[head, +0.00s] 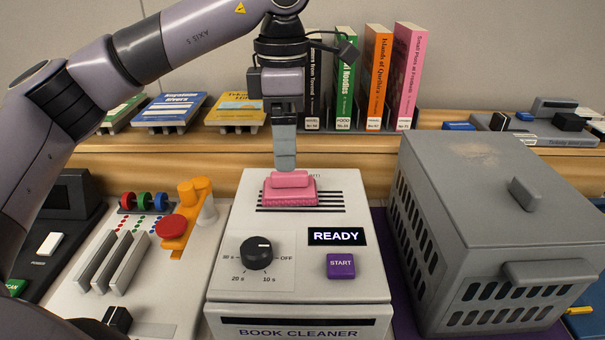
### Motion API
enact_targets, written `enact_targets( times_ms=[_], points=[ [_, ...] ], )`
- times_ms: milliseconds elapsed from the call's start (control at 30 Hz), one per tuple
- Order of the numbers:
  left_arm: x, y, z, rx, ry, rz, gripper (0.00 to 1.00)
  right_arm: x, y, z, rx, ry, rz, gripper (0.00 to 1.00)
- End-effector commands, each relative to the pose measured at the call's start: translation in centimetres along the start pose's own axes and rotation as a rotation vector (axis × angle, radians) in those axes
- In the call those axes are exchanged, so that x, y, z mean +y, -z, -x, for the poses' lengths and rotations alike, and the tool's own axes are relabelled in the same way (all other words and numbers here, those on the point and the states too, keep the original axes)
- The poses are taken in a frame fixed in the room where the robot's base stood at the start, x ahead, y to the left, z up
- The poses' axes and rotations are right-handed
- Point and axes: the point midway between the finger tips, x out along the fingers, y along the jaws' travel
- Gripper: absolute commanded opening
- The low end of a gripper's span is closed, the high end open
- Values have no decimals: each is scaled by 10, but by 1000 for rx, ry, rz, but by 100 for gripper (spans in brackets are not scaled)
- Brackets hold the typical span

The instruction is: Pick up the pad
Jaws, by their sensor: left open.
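The pink pad (290,190) lies on the slotted top of the white book cleaner (300,222). It has a flat base and a raised pink grip on top. My left gripper (286,166) points straight down over the pad, its fingertips just above or at the raised grip. I see the fingers nearly edge-on, so the gap between them is hidden. The gripper is open, and the pad rests on the machine. I cannot tell whether the fingers touch the grip. My right gripper is not in view.
The cleaner has a dial (257,253), a READY display (337,236) and a purple START button (341,265). A grey vented box (490,200) stands close on the right. A panel with sliders (112,262) is on the left. Books (378,80) stand upright behind on a wooden ledge.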

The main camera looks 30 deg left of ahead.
Motion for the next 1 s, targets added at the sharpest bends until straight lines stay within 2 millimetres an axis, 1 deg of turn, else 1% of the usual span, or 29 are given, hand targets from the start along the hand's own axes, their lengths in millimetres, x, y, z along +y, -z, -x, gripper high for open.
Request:
enact_targets(
  times_ms=[267, 500, 633, 833, 867, 900, 1000],
  points=[
    [1, -2, -29, 2, 1, 0, 89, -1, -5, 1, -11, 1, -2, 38],
    [3, -5, -64, 1, 1, 0, 89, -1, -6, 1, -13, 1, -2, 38],
    [3, -6, -70, -1, 0, 0, 89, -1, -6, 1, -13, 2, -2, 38],
    [3, -6, -70, -1, 0, 0, 89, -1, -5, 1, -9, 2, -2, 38],
    [3, -6, -70, -1, 0, 0, 80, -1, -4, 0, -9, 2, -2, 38],
    [3, -6, -70, -1, 0, 0, 67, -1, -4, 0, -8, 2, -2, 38],
    [3, -6, -70, -1, 0, 0, 38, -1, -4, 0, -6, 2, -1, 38]
  ],
)
